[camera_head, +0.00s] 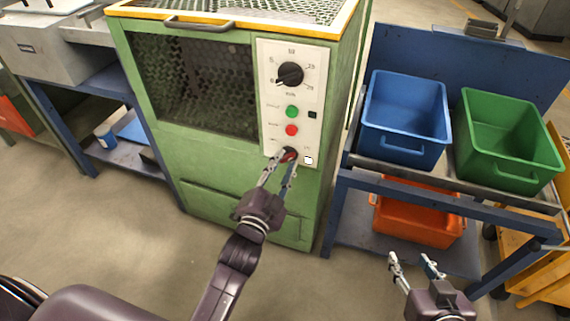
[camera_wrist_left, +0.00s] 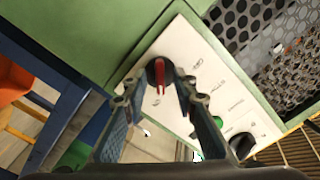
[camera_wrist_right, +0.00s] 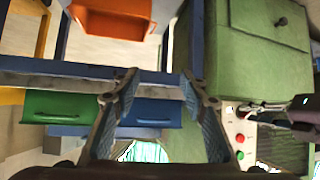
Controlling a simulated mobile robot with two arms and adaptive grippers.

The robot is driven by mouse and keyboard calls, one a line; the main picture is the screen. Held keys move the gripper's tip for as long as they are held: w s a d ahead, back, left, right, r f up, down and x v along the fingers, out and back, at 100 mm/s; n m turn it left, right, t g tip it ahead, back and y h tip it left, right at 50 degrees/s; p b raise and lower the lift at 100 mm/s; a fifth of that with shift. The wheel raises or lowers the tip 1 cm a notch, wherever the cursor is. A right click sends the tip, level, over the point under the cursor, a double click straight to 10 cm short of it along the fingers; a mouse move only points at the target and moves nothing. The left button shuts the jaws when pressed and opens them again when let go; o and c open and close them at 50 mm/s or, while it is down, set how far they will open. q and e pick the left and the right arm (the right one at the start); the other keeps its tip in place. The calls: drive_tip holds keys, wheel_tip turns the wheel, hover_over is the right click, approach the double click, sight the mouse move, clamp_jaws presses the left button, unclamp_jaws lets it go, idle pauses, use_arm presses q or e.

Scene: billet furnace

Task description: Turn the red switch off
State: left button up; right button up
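The red switch (camera_head: 289,155) is a red handle on a round black base, low on the white control panel (camera_head: 268,98) of the green furnace cabinet. In the left wrist view the red switch (camera_wrist_left: 159,74) shows its handle roughly upright in the picture. My left gripper (camera_head: 277,158) is at the switch, one finger on either side. In the left wrist view my left gripper (camera_wrist_left: 156,88) looks open, with gaps beside the switch; contact is not clear. My right gripper (camera_head: 412,259) is open and empty, low in front of the blue rack.
The panel also has a black dial (camera_head: 290,74), a green button (camera_head: 292,112) and a red button (camera_head: 291,130). A blue bin (camera_head: 403,152), a green bin (camera_head: 505,178) and an orange bin (camera_head: 418,233) stand on the rack at right. Floor at left front is clear.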

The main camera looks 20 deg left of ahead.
use_arm(q)
drive_tip(key=shift+w, duration=0.5)
use_arm(e)
drive_tip(key=shift+w+a+r+t, duration=0.15)
drive_tip(key=shift+w+r+t, duration=0.15)
drive_tip(key=shift+w+r, duration=0.15)
use_arm(q)
clamp_jaws()
use_arm(e)
drive_tip(key=shift+s+f, duration=0.1)
drive_tip(key=shift+s, duration=0.05)
